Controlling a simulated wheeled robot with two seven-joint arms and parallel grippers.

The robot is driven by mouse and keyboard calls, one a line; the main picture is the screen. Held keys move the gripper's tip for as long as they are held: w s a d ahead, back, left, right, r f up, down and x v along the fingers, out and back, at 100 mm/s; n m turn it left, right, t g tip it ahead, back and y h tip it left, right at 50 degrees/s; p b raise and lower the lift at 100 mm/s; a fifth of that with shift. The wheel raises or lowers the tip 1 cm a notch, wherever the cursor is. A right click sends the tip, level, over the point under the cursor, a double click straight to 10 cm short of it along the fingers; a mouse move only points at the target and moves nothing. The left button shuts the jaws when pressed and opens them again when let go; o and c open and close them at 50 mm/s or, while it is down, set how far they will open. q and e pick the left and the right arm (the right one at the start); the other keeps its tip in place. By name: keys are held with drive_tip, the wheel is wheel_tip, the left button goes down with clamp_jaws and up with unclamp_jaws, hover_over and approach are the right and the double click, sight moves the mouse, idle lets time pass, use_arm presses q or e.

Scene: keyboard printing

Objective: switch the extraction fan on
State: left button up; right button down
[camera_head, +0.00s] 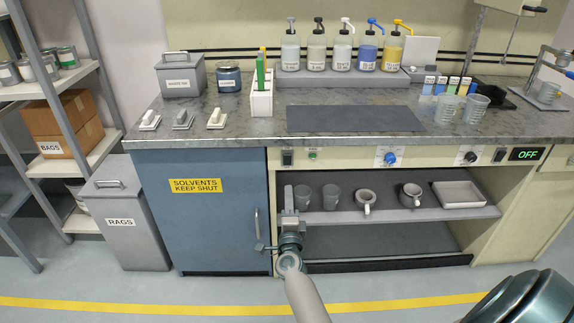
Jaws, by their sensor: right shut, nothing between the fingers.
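My right gripper (289,191) is shut and empty, pointing up in front of the open bay, just below the left end of the front panel (345,156). A black rocker switch (287,157) sits on the panel a little above the fingertips, with a visible gap between. A small green indicator (312,155) is beside it. Farther right are a blue knob (390,158), a black knob (466,157), another black switch (499,155) and a display (525,154) reading OFF in green. The labels are too small to tell which control is the fan's. My left gripper is out of view.
A blue solvents cabinet (197,230) with a vertical handle stands left of the gripper. A shelf (420,214) behind it bears cups, mugs and a tray (462,193). The worktop (250,136) overhangs the panel and holds bottles, a mat and several white-based switches.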

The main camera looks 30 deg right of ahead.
approach(287, 157)
drive_tip(key=x, duration=0.5)
drive_tip(key=shift+r, duration=0.1)
drive_tip(key=shift+w+d+r, duration=0.1)
drive_tip(key=shift+w+d, duration=0.25)
drive_tip(key=shift+w, duration=0.1)
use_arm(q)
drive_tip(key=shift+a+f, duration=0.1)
use_arm(e)
drive_tip(key=shift+w, duration=0.15)
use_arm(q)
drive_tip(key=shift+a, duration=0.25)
